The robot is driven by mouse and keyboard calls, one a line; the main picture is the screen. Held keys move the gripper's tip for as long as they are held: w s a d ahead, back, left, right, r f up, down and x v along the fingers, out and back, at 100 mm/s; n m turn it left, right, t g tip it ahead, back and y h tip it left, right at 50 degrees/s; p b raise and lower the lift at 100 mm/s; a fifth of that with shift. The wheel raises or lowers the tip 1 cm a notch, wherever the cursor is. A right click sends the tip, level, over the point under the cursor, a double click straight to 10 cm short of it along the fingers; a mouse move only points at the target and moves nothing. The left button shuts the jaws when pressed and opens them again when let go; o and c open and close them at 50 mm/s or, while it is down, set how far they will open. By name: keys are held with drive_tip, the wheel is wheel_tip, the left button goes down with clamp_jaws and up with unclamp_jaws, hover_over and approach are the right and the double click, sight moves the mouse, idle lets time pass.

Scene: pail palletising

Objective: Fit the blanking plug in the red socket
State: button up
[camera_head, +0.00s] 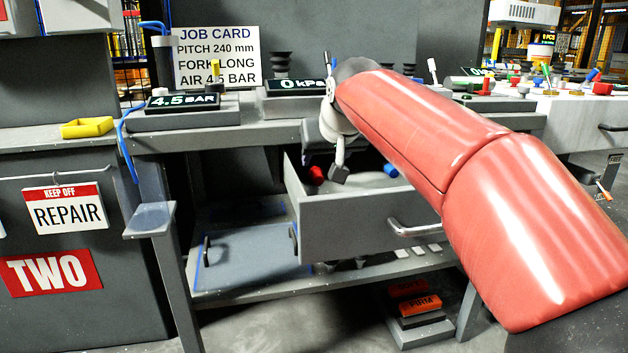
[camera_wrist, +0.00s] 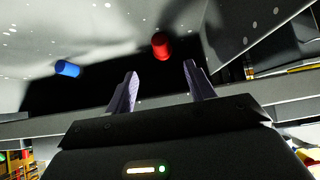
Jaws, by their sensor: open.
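An open grey drawer (camera_head: 350,225) under the bench holds a red cylinder (camera_head: 316,175) and a blue cylinder (camera_head: 391,170). I cannot tell which of them, if either, is the blanking plug. My gripper (camera_head: 339,174) points down at the drawer, between the two cylinders in the head view. In the wrist view my gripper (camera_wrist: 162,72) is open, with nothing between its fingers. The red cylinder (camera_wrist: 161,45) shows just beyond the gap between the fingertips, and the blue cylinder (camera_wrist: 67,69) lies off to the left. I cannot make out a red socket for certain.
The drawer's front wall and handle (camera_head: 414,228) stand out from the bench. On the bench top are a 4.5 BAR display (camera_head: 182,100), a 0 kPa display (camera_head: 303,85) and a job card (camera_head: 216,57). A yellow part (camera_head: 87,128) lies on the left cabinet.

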sight(316, 170)
drive_tip(key=x, duration=0.3)
drive_tip(key=b+x, duration=0.1)
drive_tip(key=x, duration=0.2)
drive_tip(key=shift+a+f, duration=0.3)
drive_tip(key=shift+f, duration=0.05)
drive_tip(key=c, duration=1)
drive_tip(key=shift+r, duration=0.1)
drive_tip(key=shift+c, duration=0.2)
drive_tip(key=shift+r+p, duration=0.35)
drive_tip(key=shift+r, duration=0.3)
drive_tip(key=d, duration=0.2)
drive_tip(key=s+d, duration=0.1)
drive_tip(key=d, duration=0.2)
drive_tip(key=s+d, duration=0.1)
drive_tip(key=d, duration=0.1)
drive_tip(key=shift+s+d, duration=0.15)
drive_tip(key=shift+d, duration=0.05)
wheel_tip(316, 170, up, 14)
drive_tip(key=p, duration=0.5)
drive_tip(key=shift+d+f, duration=0.15)
drive_tip(key=shift+f, duration=0.05)
